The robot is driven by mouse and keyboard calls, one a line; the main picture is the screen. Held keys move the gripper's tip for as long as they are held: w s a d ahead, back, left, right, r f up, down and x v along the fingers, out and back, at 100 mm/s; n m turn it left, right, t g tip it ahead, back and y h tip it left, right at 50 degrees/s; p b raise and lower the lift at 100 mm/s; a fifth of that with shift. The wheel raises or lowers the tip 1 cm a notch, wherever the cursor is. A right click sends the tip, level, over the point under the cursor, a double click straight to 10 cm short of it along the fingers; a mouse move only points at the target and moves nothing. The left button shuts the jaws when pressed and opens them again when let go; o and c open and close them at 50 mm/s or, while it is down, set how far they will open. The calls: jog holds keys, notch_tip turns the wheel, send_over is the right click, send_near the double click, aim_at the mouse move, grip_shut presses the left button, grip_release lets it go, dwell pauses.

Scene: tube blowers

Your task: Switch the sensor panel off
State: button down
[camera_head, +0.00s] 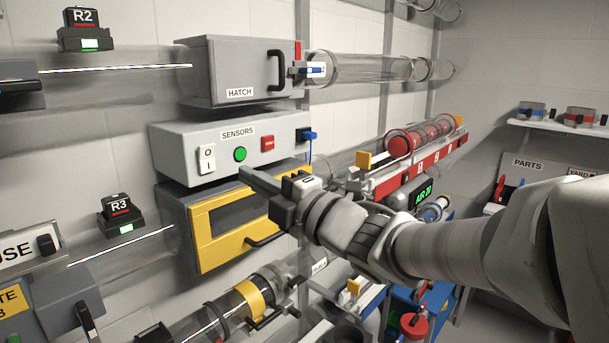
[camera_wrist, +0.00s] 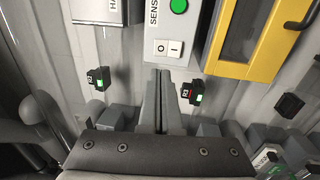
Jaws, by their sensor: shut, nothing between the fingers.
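The sensor panel (camera_head: 205,135) is a grey box labelled SENSORS on the wall. On its front are a white rocker switch (camera_head: 207,159) marked O and I, a round green lamp or button (camera_head: 240,154) and a red square (camera_head: 268,143). The green one looks bright. I cannot tell which side of the rocker is pressed. My gripper (camera_head: 244,174) is shut and empty, just below and right of the rocker in the head view. In the wrist view, its closed fingertips (camera_wrist: 165,72) point at the rocker (camera_wrist: 169,49), near its lower edge; contact is unclear.
A yellow-framed box (camera_head: 215,240) with a handle is directly below the panel. The hatch box (camera_head: 230,75) is above it. A blue plug (camera_head: 307,134) sits at the panel's right end.

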aim_at(206, 153)
jog(key=p+x, duration=0.2)
jog(key=x, duration=0.8)
jog(key=shift+w+a, duration=0.2)
jog(key=shift+r, duration=0.1)
jog(key=shift+w+a+r+p, duration=0.15)
jog(key=shift+r+p, duration=0.2)
jog(key=shift+p, duration=0.35)
jog(key=shift+f+b, duration=0.3)
